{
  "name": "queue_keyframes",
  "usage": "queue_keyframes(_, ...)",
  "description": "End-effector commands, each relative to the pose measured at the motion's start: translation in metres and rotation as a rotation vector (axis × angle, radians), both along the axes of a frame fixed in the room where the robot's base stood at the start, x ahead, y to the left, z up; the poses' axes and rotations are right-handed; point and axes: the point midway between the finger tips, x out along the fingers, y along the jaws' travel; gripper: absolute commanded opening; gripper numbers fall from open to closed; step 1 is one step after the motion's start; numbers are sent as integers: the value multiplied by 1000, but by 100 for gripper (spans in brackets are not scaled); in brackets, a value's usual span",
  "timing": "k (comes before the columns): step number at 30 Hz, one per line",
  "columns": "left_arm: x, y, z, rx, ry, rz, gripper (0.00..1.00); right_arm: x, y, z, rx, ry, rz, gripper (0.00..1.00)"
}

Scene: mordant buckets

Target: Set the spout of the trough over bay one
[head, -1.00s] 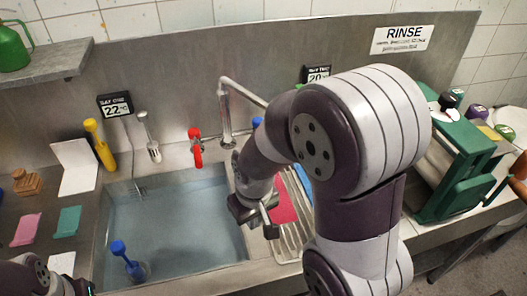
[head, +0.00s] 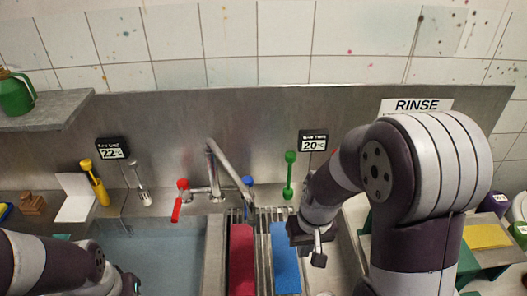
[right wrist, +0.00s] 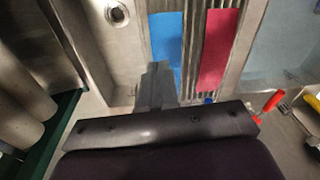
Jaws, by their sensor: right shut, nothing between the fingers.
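The metal spout (head: 210,160) rises between the red tap handle (head: 176,207) and the blue tap handle (head: 248,183). Its outlet arm slants right, toward the drainer between the basins. Bay one (head: 165,250), below the 22-degree display (head: 112,148), is a water-filled basin at left. Bay two (head: 350,220) is at right, below the 20-degree display (head: 313,141). My right gripper (head: 318,258) is shut and empty, right of the spout and apart from it; it also shows in the right wrist view (right wrist: 157,85). My left gripper (head: 130,285) is low at left, its fingers unclear.
Red (head: 242,258) and blue (head: 285,258) strips lie on the ribbed drainer (head: 262,225). A green-handled tool (head: 290,172), a yellow-handled tool (head: 95,182) and a metal tool (head: 138,183) stand by the back wall. A shelf (head: 45,110) juts out at upper left.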

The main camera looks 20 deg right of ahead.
Motion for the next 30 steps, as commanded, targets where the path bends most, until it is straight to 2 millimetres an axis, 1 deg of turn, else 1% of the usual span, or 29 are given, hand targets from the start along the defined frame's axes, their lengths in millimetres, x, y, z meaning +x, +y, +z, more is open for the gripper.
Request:
queue_keyframes(1,0,0,21,0,0,0,43,9,-3,20,12,2,-11,0)
queue_keyframes(5,0,0,50,0,0,0,43,38,-10,47,57,2,-21,0)
queue_keyframes(8,0,0,76,0,0,0,43,65,-15,71,110,-8,-12,0)
queue_keyframes(9,0,0,87,0,0,0,43,79,-17,83,137,-18,-1,0)
queue_keyframes(11,0,0,103,0,0,0,43,101,-20,101,185,-41,30,0)
queue_keyframes(12,0,0,113,0,0,0,43,117,-21,114,220,-65,58,0)
queue_keyframes(14,0,0,126,0,0,0,43,140,-22,132,277,-110,121,0)
queue_keyframes(15,0,0,133,0,0,0,43,156,-21,145,316,-149,178,0)
queue_keyframes(18,0,0,134,0,0,0,43,180,-15,163,380,-243,324,0)
queue_keyframes(20,0,0,133,0,0,0,43,186,-12,168,396,-277,383,0)
queue_keyframes(22,0,0,128,0,0,0,43,190,-9,168,405,-296,419,0)
queue_keyframes(26,0,0,108,0,1,0,43,193,-1,151,405,-301,430,0)
queue_keyframes(30,0,0,77,0,1,0,43,200,14,123,404,-301,431,0)
